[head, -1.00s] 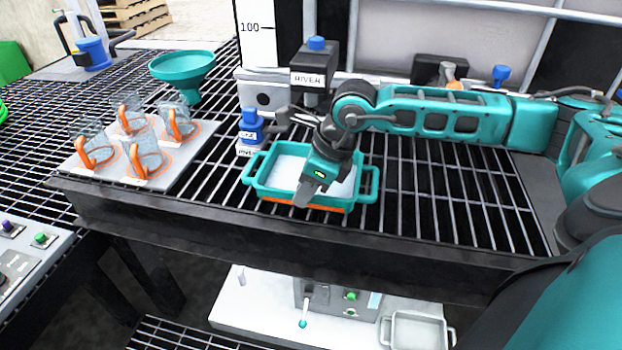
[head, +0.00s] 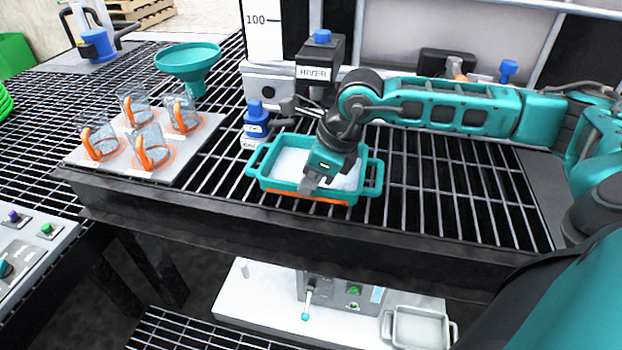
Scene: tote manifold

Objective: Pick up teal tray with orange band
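The teal tray with orange band (head: 280,187) sits on the grated bench near its front edge. It has a handle at each end and a whitish inside, and the orange band shows on its front side. My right gripper (head: 308,188) points down over the front part of the tray, with its fingers at or just above the front rim. The arm hides part of the tray's inside. I cannot tell whether the fingers touch the rim or how far apart they are. My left gripper is not in view.
A blue-topped valve (head: 256,122) stands close behind the tray's left end, and the RIVER block (head: 318,65) stands behind it. A board (head: 120,165) with several orange-handled glass cups and a teal funnel (head: 188,60) are at left. The grating right of the tray is clear.

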